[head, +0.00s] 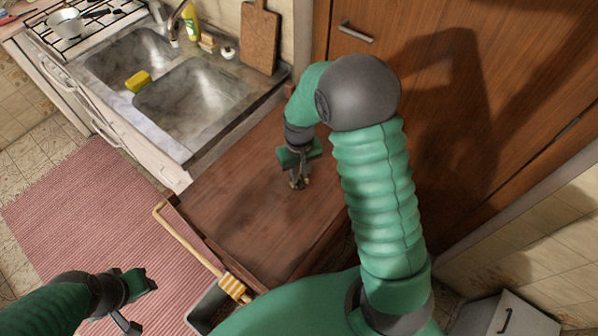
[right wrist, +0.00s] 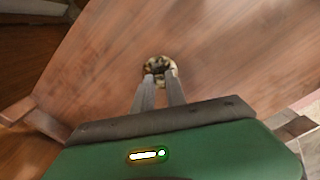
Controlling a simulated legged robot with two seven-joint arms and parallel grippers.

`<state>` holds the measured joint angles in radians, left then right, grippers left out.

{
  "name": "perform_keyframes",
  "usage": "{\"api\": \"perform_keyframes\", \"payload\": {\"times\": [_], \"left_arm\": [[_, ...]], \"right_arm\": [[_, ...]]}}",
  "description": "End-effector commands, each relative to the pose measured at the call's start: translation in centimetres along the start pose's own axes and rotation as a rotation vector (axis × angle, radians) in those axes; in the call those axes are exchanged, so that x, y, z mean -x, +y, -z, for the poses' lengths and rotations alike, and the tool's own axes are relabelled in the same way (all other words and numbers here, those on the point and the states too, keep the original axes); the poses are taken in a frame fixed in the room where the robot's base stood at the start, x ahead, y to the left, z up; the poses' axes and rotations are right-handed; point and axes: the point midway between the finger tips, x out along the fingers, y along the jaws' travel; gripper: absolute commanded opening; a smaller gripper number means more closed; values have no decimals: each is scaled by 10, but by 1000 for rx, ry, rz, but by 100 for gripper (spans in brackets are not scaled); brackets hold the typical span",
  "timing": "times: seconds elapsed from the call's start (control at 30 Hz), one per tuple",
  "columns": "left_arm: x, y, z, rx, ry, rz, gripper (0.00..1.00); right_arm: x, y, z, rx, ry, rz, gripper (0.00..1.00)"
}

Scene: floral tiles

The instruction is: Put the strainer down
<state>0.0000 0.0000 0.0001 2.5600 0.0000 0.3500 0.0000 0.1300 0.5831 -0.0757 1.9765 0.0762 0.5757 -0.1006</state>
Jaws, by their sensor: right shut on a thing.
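The strainer (right wrist: 160,66) is a small round brass-coloured piece with a dark middle, seen at the fingertips in the right wrist view. In the head view it is a tiny spot (head: 301,184) over the brown wooden top (head: 255,225). My right gripper (head: 297,180) points down and is shut on the strainer, with its two grey fingers close together. The strainer is at or just above the wood; I cannot tell whether it touches. My left gripper (head: 143,305) is low at the left, open and empty, apart from the wooden top.
A double sink (head: 190,95) with a yellow sponge (head: 138,81) is at the back left, beside a stove (head: 75,28). A cutting board (head: 260,37) leans behind it. A long-handled brush (head: 232,286) lies by the front edge. The wooden top around the strainer is clear.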

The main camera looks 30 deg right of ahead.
Motion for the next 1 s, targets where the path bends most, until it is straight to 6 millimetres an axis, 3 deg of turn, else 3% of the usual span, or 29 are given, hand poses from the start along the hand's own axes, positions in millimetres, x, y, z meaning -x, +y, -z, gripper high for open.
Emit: {"api": "perform_keyframes", "payload": {"times": [0.07, 0.1, 0.27, 0.53, 0.67, 1.0], "left_arm": [[0, 0, 0, 0, 0, 0, 36], [-1, 0, 0, 0, 0, 0, 36], [0, 0, 0, 0, 0, 0, 36], [0, 0, 0, 0, 0, 0, 36], [1, 0, 0, 0, 0, 0, 36], [8, 0, 2, 0, 0, 0, 36]], "right_arm": [[-1, 0, 0, 0, 0, 0, 0], [-1, 0, 0, 0, 0, 0, 18], [-1, 0, 0, 0, 0, 0, 38], [0, 0, 0, 0, 0, 0, 38], [11, 0, 1, 0, 3, 0, 38], [94, 0, 1, 1, 5, 1, 38]]}}
